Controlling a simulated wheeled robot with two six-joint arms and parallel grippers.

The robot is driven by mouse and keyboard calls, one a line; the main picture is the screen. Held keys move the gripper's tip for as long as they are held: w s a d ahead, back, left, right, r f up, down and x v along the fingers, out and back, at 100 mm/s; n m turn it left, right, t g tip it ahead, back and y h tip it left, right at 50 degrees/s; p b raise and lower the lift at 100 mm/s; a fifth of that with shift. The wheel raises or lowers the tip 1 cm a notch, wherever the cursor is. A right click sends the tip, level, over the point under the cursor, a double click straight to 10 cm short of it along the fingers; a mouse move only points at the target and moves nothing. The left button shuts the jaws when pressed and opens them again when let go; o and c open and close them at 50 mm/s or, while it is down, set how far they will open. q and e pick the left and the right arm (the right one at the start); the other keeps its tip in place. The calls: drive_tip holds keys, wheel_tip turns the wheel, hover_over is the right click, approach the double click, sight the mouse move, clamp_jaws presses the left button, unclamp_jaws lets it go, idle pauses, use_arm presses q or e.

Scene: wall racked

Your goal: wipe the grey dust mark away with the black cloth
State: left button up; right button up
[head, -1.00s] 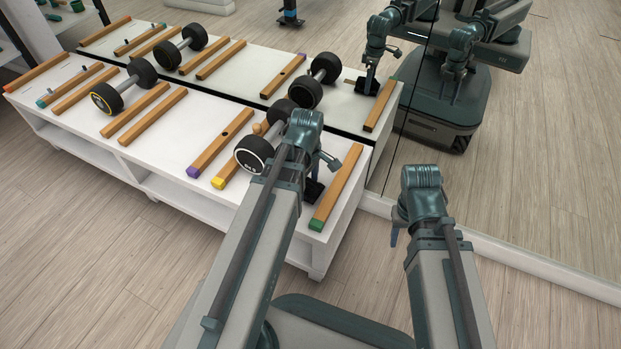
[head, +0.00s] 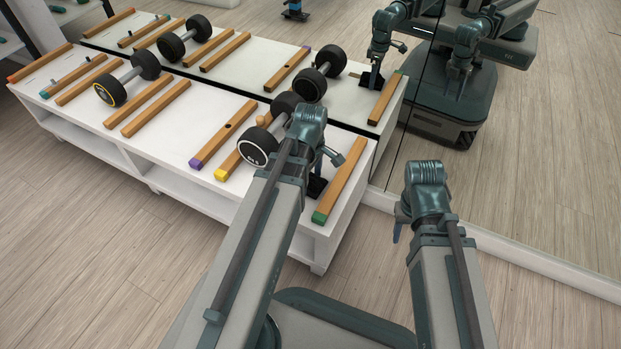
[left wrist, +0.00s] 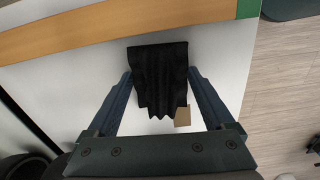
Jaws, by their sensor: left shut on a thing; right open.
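The black cloth (left wrist: 160,75) hangs between the fingers of my left gripper (left wrist: 160,92), which is shut on it. In the head view the cloth (head: 316,187) shows as a dark patch at the white rack top, left of the green-ended wooden rail. My left gripper (head: 322,172) is above it there, partly hidden by my arm. A small tan piece (left wrist: 183,116) shows at the cloth's lower edge; I cannot tell what it is. I see no grey dust mark in either view. My right gripper (head: 397,232) is open and empty, over the floor right of the rack.
The white rack (head: 200,120) bears wooden rails, including a green-ended one (head: 342,182) close to the cloth. A dumbbell (head: 254,146) stands just left of my left gripper, another (head: 112,91) further left. A mirror (head: 560,130) behind reflects the rack and me.

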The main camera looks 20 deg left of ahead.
use_arm(q)
drive_tip(key=shift+w+r, duration=0.1)
drive_tip(key=shift+w, duration=0.7)
drive_tip(key=shift+w+d, duration=0.1)
drive_tip(key=shift+w, duration=0.6)
drive_tip(key=shift+w, duration=0.1)
drive_tip(key=shift+w, duration=0.7)
